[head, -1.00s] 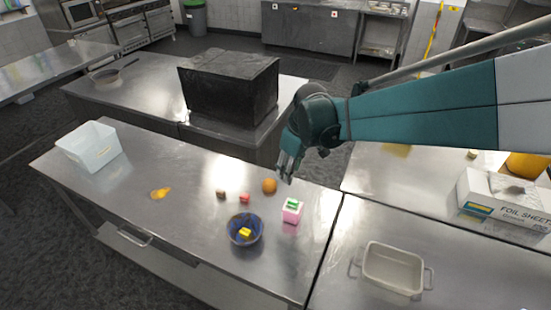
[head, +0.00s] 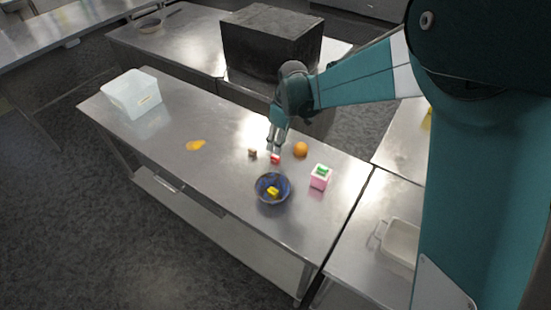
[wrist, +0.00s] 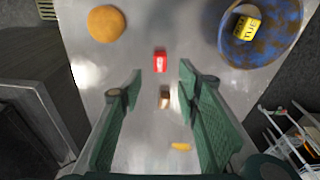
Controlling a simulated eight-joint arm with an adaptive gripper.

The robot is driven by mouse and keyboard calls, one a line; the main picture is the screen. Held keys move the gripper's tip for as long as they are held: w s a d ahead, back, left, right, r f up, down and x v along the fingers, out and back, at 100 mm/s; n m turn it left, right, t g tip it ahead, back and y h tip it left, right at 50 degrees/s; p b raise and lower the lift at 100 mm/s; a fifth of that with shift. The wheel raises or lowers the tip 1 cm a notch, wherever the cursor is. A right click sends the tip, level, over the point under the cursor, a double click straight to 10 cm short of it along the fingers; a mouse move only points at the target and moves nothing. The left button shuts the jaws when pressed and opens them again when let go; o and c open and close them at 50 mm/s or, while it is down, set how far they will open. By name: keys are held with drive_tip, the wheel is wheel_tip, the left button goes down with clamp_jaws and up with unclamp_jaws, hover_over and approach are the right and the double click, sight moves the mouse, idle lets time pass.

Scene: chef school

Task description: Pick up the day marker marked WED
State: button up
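Several small day-marker blocks are in view; I cannot read WED on any of them. A red block with faint pale lettering (head: 276,159) lies on the steel table, also in the wrist view (wrist: 160,62). A small brown block with a pale face (head: 252,153) lies to its left; it shows between my fingers in the wrist view (wrist: 165,97). A yellow block (head: 273,191) reading TUE in the wrist view (wrist: 246,27) is in the blue bowl (head: 259,188). My gripper (head: 274,149) is open and empty above the red and brown blocks (wrist: 161,77).
A yellow item (head: 195,145) and a white bin (head: 118,98) are to the left. A large black box (head: 255,45) stands behind.

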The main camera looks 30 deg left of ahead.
sight(275, 156)
drive_tip(key=shift+a+f, duration=0.15)
drive_tip(key=shift+f, duration=1.15)
drive_tip(key=shift+f, duration=0.1)
drive_tip(key=shift+a+f, duration=0.2)
drive_tip(key=shift+f, duration=1.05)
drive_tip(key=shift+a+f, duration=0.2)
drive_tip(key=shift+f, duration=1)
drive_tip(key=c, duration=0.9)
